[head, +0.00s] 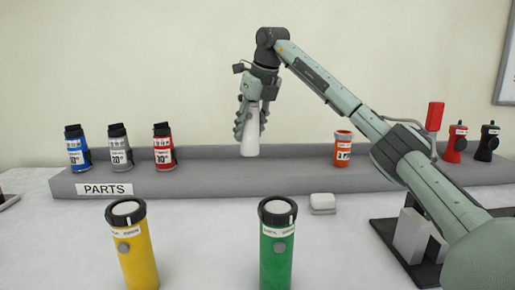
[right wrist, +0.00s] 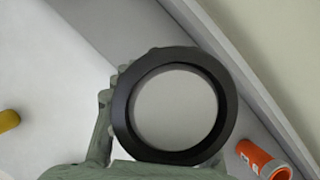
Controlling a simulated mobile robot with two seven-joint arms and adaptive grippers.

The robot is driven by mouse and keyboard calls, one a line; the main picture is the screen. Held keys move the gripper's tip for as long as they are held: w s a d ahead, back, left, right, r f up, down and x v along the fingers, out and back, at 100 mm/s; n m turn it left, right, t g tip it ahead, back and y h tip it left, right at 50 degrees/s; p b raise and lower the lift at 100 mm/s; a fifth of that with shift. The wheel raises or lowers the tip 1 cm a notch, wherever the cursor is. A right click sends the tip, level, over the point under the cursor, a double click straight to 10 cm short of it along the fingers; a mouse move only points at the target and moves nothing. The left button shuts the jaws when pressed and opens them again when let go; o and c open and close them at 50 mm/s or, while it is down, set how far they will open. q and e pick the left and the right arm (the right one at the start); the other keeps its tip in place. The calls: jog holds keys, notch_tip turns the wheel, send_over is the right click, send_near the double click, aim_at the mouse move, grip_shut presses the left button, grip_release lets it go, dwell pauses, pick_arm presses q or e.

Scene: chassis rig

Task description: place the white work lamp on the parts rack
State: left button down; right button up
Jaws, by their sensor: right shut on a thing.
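The white work lamp (head: 250,140) hangs upright in my right gripper (head: 251,118), which is shut on its upper part. Its pale body shows below the fingers in the head view, in front of the back wall of the grey parts rack (head: 225,182). I cannot tell its exact height above the rack. In the right wrist view the lamp's round pale face (right wrist: 178,108) with a black rim fills the middle, with the rack (right wrist: 238,62) behind it. My left gripper is not in view.
Blue (head: 77,150), grey (head: 119,150) and red (head: 163,150) cans stand on the rack's left; an orange can (head: 342,150) stands right of the lamp. Yellow (head: 138,250) and green (head: 276,250) lamps stand in front, near a white block (head: 322,203). The rack between red and orange cans looks clear.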

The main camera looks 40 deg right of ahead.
aim_at(255, 147)
jog(key=shift+s+d+f, duration=0.3)
jog(key=shift+d+f, duration=0.1)
jog(key=shift+d, duration=0.3)
notch_tip(255, 147, down, 4)
jog(key=shift+r, duration=0.1)
jog(key=shift+f, duration=0.2)
jog(key=o, duration=1.4)
jog(key=shift+f, duration=0.1)
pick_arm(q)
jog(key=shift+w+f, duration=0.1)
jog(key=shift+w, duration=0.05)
